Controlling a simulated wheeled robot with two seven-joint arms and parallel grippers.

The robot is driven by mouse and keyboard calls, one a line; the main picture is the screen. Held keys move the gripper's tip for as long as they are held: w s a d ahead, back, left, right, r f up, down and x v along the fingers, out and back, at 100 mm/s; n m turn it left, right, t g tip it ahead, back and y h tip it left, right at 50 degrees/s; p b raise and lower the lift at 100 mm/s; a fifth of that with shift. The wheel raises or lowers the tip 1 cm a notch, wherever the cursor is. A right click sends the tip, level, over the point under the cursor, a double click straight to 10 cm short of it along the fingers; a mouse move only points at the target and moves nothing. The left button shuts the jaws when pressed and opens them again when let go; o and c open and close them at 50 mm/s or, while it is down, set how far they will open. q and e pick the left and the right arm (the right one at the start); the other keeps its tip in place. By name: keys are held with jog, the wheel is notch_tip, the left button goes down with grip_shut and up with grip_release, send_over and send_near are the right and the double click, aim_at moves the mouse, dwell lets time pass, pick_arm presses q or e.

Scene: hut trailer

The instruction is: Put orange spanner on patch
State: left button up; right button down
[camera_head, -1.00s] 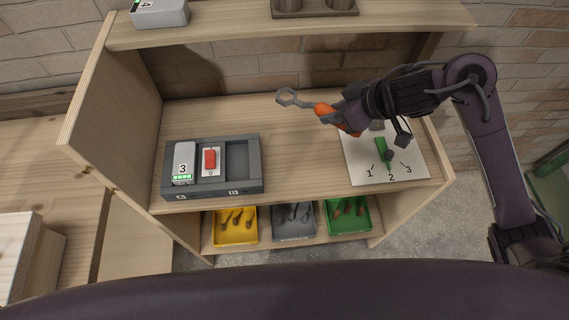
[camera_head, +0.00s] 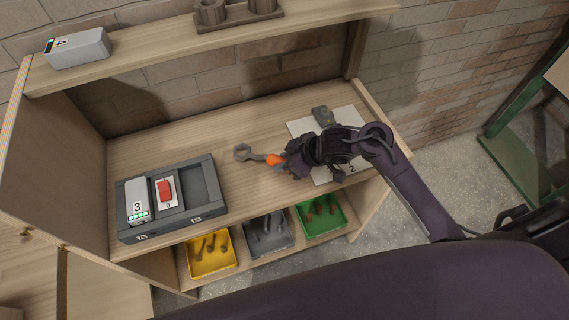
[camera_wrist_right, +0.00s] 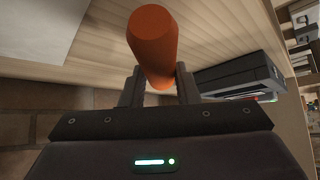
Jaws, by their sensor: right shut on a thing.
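The orange spanner (camera_head: 274,160) has an orange handle and a grey ring-shaped head that points left in the head view. My right gripper (camera_head: 289,163) is shut on its handle, over the wooden shelf between the grey tray and the white sheet. In the right wrist view the orange handle (camera_wrist_right: 153,45) stands between the two fingers (camera_wrist_right: 158,88). I cannot tell how far the spanner is above the shelf. My left gripper is not in view. No thing clearly marked as the patch can be made out.
A grey tray (camera_head: 207,216) holds a block marked 3 (camera_head: 137,205) and a red switch (camera_head: 165,190). A white sheet (camera_head: 300,127) lies partly under my right arm. Yellow (camera_head: 212,268), grey (camera_head: 270,251) and green (camera_head: 325,231) bins of tools stand on the lower shelf.

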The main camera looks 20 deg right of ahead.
jog(key=shift+f, duration=0.9)
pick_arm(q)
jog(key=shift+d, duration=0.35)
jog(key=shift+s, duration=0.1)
pick_arm(e)
jog(key=shift+f, duration=0.15)
jog(key=c, duration=1.1)
grip_release()
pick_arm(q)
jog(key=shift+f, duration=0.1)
